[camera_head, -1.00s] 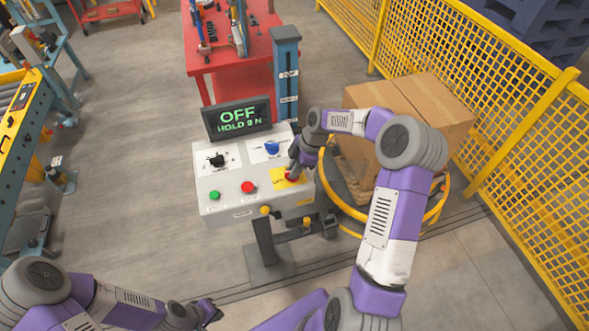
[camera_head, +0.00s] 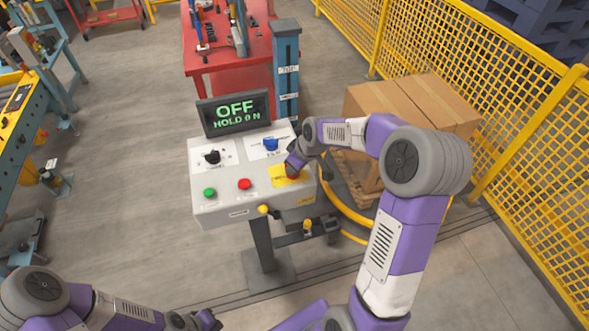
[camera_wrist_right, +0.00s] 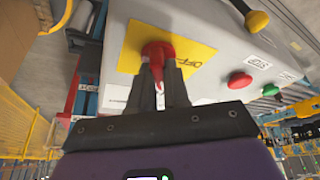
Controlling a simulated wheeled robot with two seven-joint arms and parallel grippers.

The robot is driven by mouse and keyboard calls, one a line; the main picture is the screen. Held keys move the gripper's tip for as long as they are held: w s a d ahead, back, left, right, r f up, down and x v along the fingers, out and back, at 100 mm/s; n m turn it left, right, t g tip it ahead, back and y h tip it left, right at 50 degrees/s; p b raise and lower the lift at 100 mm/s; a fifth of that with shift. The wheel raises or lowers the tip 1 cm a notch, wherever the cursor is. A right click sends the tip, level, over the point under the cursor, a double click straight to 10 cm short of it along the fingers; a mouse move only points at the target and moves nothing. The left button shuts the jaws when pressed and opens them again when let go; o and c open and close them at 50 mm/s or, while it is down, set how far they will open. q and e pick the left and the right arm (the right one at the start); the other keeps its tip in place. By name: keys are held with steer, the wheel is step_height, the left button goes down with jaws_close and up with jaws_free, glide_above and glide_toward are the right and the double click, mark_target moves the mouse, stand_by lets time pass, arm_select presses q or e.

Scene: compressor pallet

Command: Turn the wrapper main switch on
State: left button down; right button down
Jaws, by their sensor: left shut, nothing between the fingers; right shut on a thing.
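The wrapper control box (camera_head: 225,208) stands on a post, its screen (camera_head: 236,113) reading "OFF" and "HOLD 0 N". The red main switch sits on a yellow plate (camera_head: 277,179) at the panel's right; my right gripper (camera_head: 293,168) mostly covers it in the head view. In the right wrist view, my right gripper (camera_wrist_right: 160,92) is shut on the red switch handle (camera_wrist_right: 157,50), with "OFF" printed on the yellow plate (camera_wrist_right: 197,58) beside it. My left gripper (camera_head: 212,320) is shut and empty, low at the bottom of the picture, away from the panel.
The panel also has a black knob (camera_head: 212,157), a blue knob (camera_head: 271,144), a green button (camera_head: 209,193) and a red button (camera_head: 244,184). Cardboard boxes (camera_head: 375,125) on a pallet stand right of the panel, by a yellow mesh fence (camera_head: 520,130).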

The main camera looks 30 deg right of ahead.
steer(key=m+b, duration=0.1)
steer(key=m+h+b, duration=0.1)
steer(key=m, duration=0.1)
steer(key=shift+s+a+f, duration=0.1)
steer(key=shift+a+f, duration=0.1)
steer(key=shift+f, duration=0.1)
steer(key=shift+m+h+b, duration=0.8)
steer(key=shift+m+b, duration=0.25)
steer(key=shift+m, duration=0.85)
steer(key=c, duration=1.1)
jaws_free()
steer(key=shift+r, duration=0.1)
steer(key=shift+r, duration=0.2)
steer(key=p+v, duration=0.1)
steer(key=v, duration=0.6)
